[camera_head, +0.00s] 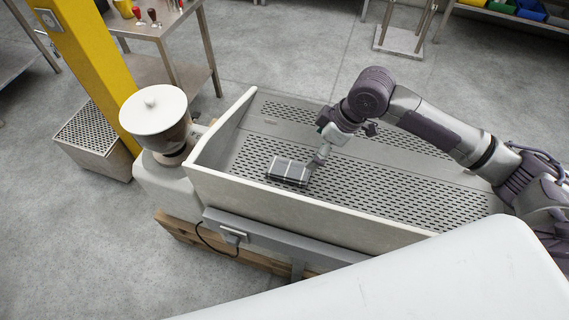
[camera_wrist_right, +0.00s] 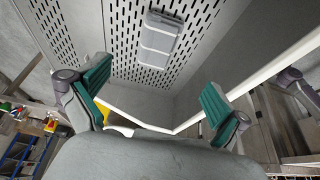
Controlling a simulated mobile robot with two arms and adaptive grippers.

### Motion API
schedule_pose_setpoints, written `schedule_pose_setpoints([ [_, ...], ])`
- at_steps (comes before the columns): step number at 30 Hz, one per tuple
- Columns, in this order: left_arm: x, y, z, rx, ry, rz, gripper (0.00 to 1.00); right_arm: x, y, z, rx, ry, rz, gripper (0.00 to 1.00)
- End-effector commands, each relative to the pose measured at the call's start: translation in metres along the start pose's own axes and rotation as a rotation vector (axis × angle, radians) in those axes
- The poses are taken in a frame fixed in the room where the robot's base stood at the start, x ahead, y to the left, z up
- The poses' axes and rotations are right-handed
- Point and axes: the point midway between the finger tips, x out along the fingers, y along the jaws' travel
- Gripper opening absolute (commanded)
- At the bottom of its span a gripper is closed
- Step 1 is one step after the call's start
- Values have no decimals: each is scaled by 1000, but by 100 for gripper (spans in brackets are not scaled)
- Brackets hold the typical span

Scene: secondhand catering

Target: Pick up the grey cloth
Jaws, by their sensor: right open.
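The grey cloth (camera_head: 289,171) is a small folded bundle with lighter bands. It lies on the perforated grey tray (camera_head: 400,195), near the low front wall. My right gripper (camera_head: 318,160) is just right of the cloth in the head view, above the tray. In the right wrist view my right gripper (camera_wrist_right: 155,88) is open, with its green finger pads wide apart and nothing between them. The cloth (camera_wrist_right: 160,38) shows there beyond the fingertips, apart from them. My left gripper is not in view.
Raised pale walls (camera_head: 300,212) edge the tray at the left and front. A grinder with a white lid (camera_head: 153,108) stands just left of it. A metal table (camera_head: 165,35) and a yellow post (camera_head: 95,70) are farther left. The tray's right part is bare.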

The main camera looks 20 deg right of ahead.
Motion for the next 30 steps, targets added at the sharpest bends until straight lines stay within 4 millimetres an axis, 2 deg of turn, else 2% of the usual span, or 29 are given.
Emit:
schedule_pose_setpoints([
  [2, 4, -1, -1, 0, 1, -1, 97, 0, 6, 3, 4, -5, 0, 100],
  [5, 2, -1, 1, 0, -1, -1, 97, 11, 7, 2, 7, -5, -5, 100],
  [14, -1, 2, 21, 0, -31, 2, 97, 67, 7, 2, 7, -4, -4, 100],
  [23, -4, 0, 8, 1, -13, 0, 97, 91, 6, 0, 5, -4, -3, 100],
  [30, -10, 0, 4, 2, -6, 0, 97, 126, 5, -1, 7, -5, -3, 100],
])
